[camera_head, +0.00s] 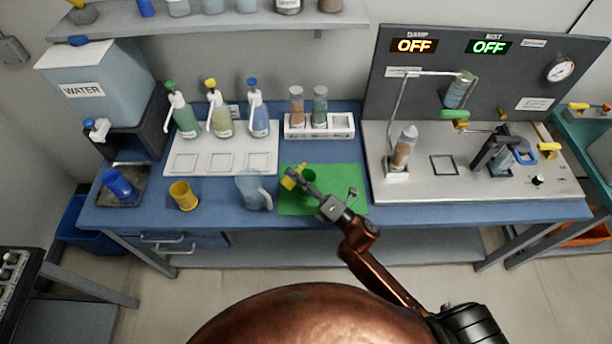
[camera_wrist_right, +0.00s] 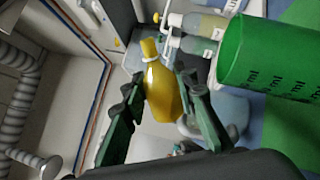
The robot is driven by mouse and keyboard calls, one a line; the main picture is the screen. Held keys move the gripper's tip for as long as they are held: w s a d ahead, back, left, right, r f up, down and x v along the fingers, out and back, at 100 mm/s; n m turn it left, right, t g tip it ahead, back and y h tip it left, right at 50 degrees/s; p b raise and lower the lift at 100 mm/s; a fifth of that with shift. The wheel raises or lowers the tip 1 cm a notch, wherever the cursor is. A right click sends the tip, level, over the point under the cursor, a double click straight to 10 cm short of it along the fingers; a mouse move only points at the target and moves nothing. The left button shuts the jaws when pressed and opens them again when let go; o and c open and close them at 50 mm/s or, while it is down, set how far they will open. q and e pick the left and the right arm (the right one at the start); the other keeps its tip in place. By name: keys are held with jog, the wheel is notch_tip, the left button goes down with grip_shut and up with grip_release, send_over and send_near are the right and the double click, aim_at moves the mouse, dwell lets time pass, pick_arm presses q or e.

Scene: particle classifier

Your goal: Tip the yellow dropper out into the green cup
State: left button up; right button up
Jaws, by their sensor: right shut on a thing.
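The yellow dropper (camera_head: 291,178) is held above the green mat (camera_head: 335,203), close to the rim of the green cup (camera_head: 307,190). My right gripper (camera_head: 301,176) is shut on the dropper. In the right wrist view the dropper (camera_wrist_right: 163,90) sits between the two fingers, its narrow end pointing away from the palm. The cup's inside is hidden. My left gripper is not in view.
A clear jug (camera_head: 254,190) stands left of the mat, with a yellow cup (camera_head: 183,196) farther left. A white rack (camera_head: 335,128) holds two vials. The grey apparatus base (camera_head: 470,183) is at right.

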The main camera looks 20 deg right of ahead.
jog(key=shift+r+m, duration=0.2)
jog(key=shift+m, duration=0.3)
jog(key=shift+f+m+t+h+p, duration=0.25)
jog(key=shift+f+m+h, duration=0.15)
jog(key=shift+m, duration=0.65)
jog(key=shift+f+m+t+h+p, duration=0.25)
jog(key=shift+f+m+h, duration=0.1)
jog(key=shift+m, duration=0.7)
jog(key=shift+w+d+r+m+t+h+p, duration=0.1)
jog(key=shift+r+m+h+p, duration=0.25)
jog(key=shift+m+p, duration=0.55)
jog(key=shift+s+d+r+m+t+h+p, duration=0.1)
jog(key=shift+r+m+h+p, duration=0.15)
jog(key=shift+m+p, duration=0.7)
jog(key=shift+w+d+r+m+t+h+p, duration=0.1)
jog(key=shift+r+m+h+p, duration=0.25)
jog(key=shift+m+p, duration=0.55)
dwell(2.7)
